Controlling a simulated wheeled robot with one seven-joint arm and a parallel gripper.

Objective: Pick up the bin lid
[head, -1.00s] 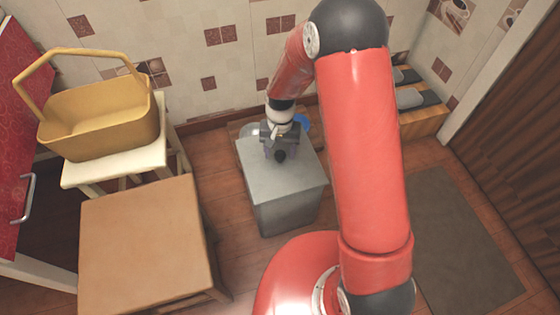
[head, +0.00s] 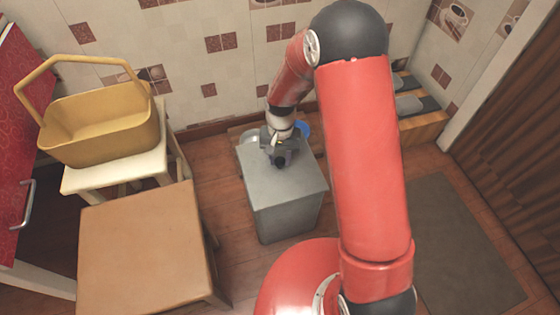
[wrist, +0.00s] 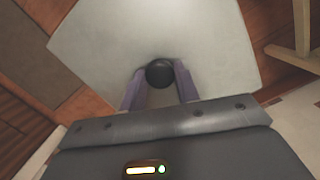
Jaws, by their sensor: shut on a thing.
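The bin lid (head: 300,183) is a flat grey square on top of the grey bin (head: 285,218). In the wrist view the lid (wrist: 150,38) fills the upper middle, with a round black knob (wrist: 159,73) on it. My gripper (head: 280,160) reaches down to the lid from the back. Its purple fingers (wrist: 160,77) stand on either side of the knob and are shut on it. The lid looks level, and I see no clear gap between it and the bin.
A brown-topped stool (head: 145,245) stands left of the bin. A yellow basket (head: 100,125) sits on a cream stool (head: 115,176) behind it. A blue round thing (head: 303,129) lies behind the bin. A grey mat (head: 455,240) lies on the right, beyond my arm.

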